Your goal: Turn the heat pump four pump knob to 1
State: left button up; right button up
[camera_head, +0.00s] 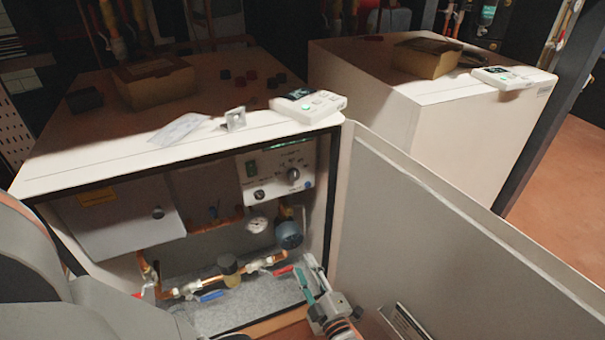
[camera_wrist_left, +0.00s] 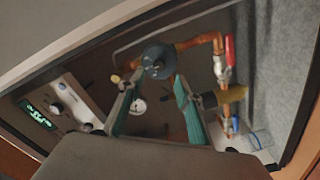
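The heat pump is a white cabinet with its front open. Inside is a round blue-grey pump (camera_head: 289,235), which also shows in the left wrist view (camera_wrist_left: 158,61). The panel also shows in the left wrist view (camera_wrist_left: 68,104). No knob setting is readable. My left gripper (camera_head: 306,271) is low in front of the opening. Its teal fingers (camera_wrist_left: 160,85) are apart and empty, facing the pump. My right gripper is out of view.
The open door (camera_head: 440,245) stands to the right of the opening. Copper pipes with red and blue valve handles (camera_head: 212,296) run along the bottom. A round gauge (camera_head: 257,223) is left of the pump. A second white cabinet (camera_head: 470,150) stands at the back right.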

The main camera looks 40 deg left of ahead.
aim_at(294, 247)
pick_arm(q)
jog(key=x, duration=0.6)
jog(key=shift+w+a, duration=0.15)
jog(key=shift+a, duration=0.2)
grip_shut()
